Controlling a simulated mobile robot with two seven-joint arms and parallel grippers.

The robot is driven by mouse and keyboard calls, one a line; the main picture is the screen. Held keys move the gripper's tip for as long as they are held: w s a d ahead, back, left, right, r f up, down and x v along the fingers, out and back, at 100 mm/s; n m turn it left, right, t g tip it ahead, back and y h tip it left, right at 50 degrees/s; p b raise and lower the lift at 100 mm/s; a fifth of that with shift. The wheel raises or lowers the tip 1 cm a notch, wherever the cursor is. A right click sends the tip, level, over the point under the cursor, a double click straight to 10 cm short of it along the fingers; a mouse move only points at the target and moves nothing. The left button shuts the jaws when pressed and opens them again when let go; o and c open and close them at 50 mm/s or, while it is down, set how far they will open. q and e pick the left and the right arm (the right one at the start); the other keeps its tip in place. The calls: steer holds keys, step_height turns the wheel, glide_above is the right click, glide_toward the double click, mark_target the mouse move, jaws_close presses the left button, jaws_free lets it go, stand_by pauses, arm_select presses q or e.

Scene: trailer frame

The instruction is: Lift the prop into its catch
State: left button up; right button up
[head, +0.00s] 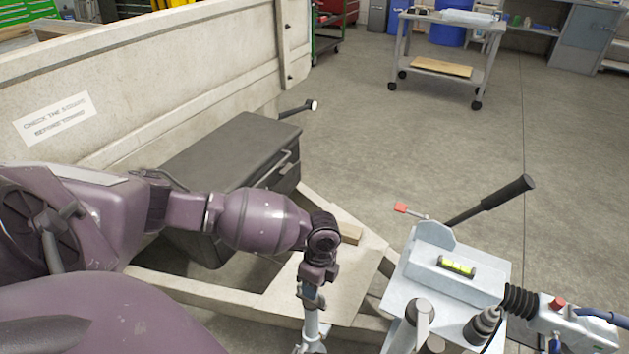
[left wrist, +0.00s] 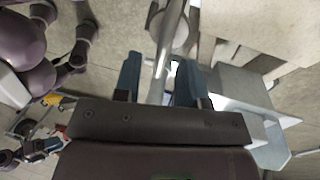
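A light grey metal post (head: 311,328), which looks like the prop, stands below my left gripper (head: 313,292) beside the trailer's drawbar. In the left wrist view the post (left wrist: 163,55) runs between the two blue fingers of my left gripper (left wrist: 158,82). The fingers are apart, with a gap showing beside the post, so the gripper looks open around it. The lower post is cut off by the picture edge in the head view. I cannot make out the catch for certain. My right gripper does not show clearly in either view.
The pale trailer wall (head: 150,75) and a dark grey box (head: 228,150) lie behind my left arm. To the right is a light grey coupling plate (head: 480,280) with a spirit level (head: 456,267) and a black-handled lever (head: 505,195). A cart (head: 447,50) stands far back; the floor between is clear.

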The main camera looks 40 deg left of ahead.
arm_select(q)
step_height(320, 180, up, 11)
steer(key=w+p, duration=0.2)
steer(key=shift+a+f+p, duration=0.2)
steer(key=shift+p, duration=0.15)
stand_by(0.5)
